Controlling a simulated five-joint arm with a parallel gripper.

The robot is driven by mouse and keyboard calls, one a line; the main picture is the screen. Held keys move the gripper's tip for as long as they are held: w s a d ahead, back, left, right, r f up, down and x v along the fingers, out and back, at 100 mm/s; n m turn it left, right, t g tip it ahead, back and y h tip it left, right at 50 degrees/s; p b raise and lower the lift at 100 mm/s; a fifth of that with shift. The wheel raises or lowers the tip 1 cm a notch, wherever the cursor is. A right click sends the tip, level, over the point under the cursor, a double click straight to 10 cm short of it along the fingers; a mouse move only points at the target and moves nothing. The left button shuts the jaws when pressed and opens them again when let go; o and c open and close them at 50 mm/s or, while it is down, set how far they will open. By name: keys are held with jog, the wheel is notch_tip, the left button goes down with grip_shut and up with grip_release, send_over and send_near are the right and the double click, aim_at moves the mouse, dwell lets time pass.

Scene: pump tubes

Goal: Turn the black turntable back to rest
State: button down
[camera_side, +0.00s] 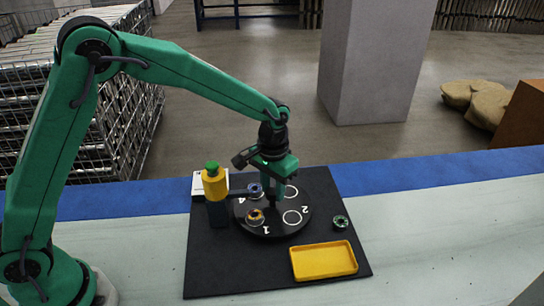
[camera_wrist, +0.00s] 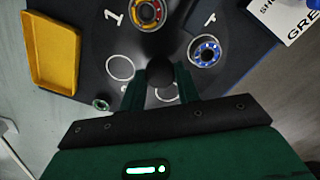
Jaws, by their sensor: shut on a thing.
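The black turntable (camera_side: 275,229) lies on a dark mat, with white numbers and ring outlines on its top. My gripper (camera_side: 268,200) is over its middle, pointing down. In the wrist view, my gripper's fingers (camera_wrist: 161,88) are shut on a round black knob (camera_wrist: 160,71) at the turntable's centre. An orange-and-red ringed part (camera_side: 255,216) sits on the turntable beside the 1, and it also shows in the wrist view (camera_wrist: 148,11). A blue ringed part (camera_side: 254,189) sits behind it, also in the wrist view (camera_wrist: 205,51). Two circles on the right are empty in the side view.
A yellow post with a green top (camera_side: 213,184) stands left of the turntable, its dark arm reaching over the edge. A small green ring (camera_side: 341,222) lies on the mat (camera_side: 215,273) at right. A yellow tray (camera_side: 323,261) is in front. A white card (camera_wrist: 290,14) lies behind the post.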

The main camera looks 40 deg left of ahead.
aim_at(273, 190)
jog(key=shift+r+n, duration=0.1)
jog(key=shift+n, duration=0.4)
jog(key=c, duration=1)
grip_release()
jog(key=shift+r, duration=3.9)
